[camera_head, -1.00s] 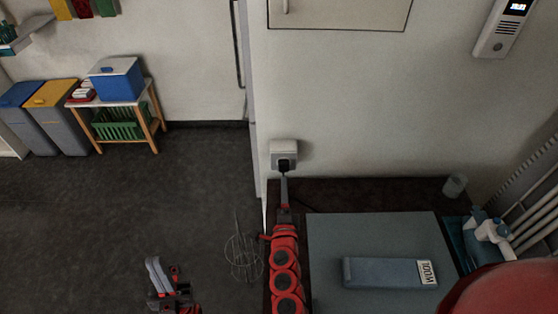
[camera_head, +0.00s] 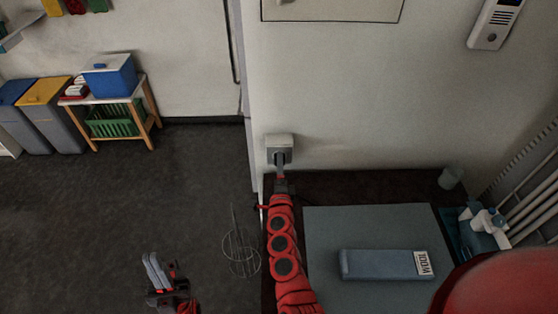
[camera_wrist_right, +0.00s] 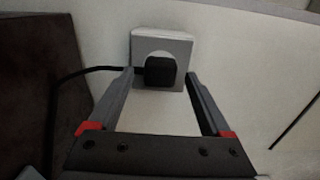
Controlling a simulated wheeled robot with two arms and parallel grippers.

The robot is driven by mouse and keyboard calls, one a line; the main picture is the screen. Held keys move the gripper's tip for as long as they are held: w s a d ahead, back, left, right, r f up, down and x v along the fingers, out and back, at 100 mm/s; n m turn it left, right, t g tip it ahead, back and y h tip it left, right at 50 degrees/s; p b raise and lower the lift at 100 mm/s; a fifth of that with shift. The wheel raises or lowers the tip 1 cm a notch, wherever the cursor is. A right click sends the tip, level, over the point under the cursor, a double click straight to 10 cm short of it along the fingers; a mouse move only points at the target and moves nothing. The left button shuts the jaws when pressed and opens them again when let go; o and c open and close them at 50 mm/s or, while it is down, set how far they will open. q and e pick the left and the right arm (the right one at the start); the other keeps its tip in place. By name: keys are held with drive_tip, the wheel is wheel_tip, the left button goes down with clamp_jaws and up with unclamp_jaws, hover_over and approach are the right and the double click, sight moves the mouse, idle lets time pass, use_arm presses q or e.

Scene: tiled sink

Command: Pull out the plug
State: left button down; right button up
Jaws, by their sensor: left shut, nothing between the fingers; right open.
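A black plug (camera_wrist_right: 160,71) sits in a pale square wall socket (camera_wrist_right: 176,47), which also shows in the head view (camera_head: 279,141). A black cable (camera_wrist_right: 98,69) runs from the plug to the left in the wrist view and bends down. My right gripper (camera_wrist_right: 160,82) is open, its fingertips on either side of the plug, close to the socket face. I cannot tell whether they touch the plug. In the head view my right gripper (camera_head: 281,163) largely covers the plug. My left gripper (camera_head: 158,276) is shut and empty, low at the left, far from the socket.
Below the socket is a dark counter (camera_head: 340,187) with an ironing-board-like grey surface (camera_head: 390,225) and a blue WOOL box (camera_head: 385,264). A cup (camera_head: 450,178) and bottles (camera_head: 485,225) stand at the right. A wire whisk-like object (camera_head: 242,255) shows beside the counter. Floor at left is open.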

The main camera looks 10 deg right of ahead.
drive_tip(key=shift+x, duration=0.75)
idle(0.9)
clamp_jaws()
drive_tip(key=shift+s, duration=0.1)
idle(0.4)
drive_tip(key=shift+v, duration=2.95)
